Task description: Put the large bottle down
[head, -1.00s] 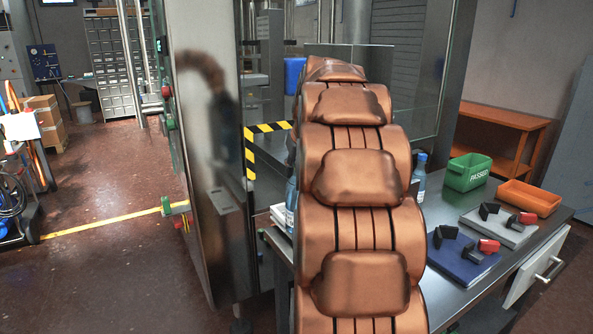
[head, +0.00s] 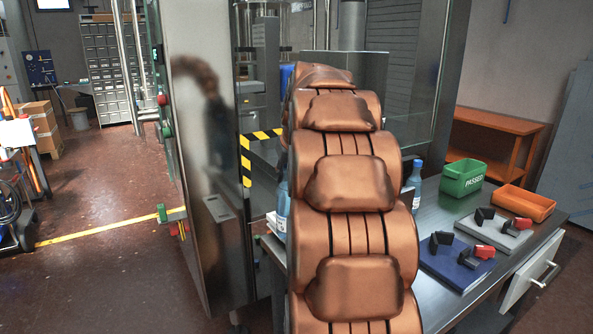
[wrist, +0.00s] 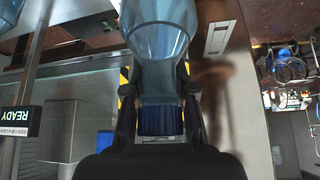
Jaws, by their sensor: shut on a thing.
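In the wrist view a large translucent blue bottle (wrist: 162,40) fills the upper middle, its dark blue cap end (wrist: 160,120) towards my palm. My gripper (wrist: 160,88) is shut on the bottle's neck, one dark finger on each side. The bottle's far end runs out of the frame, so I cannot tell whether it touches anything. In the head view my copper-coloured arm hides the gripper.
On the bench's right side are a green PASSED bin (head: 463,178), an orange tray (head: 523,203), a blue pad (head: 457,262) and a grey pad (head: 494,232) with dark and red pieces. A glass-and-steel machine enclosure (head: 205,180) with yellow-black edging (head: 247,160) stands left of my arm.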

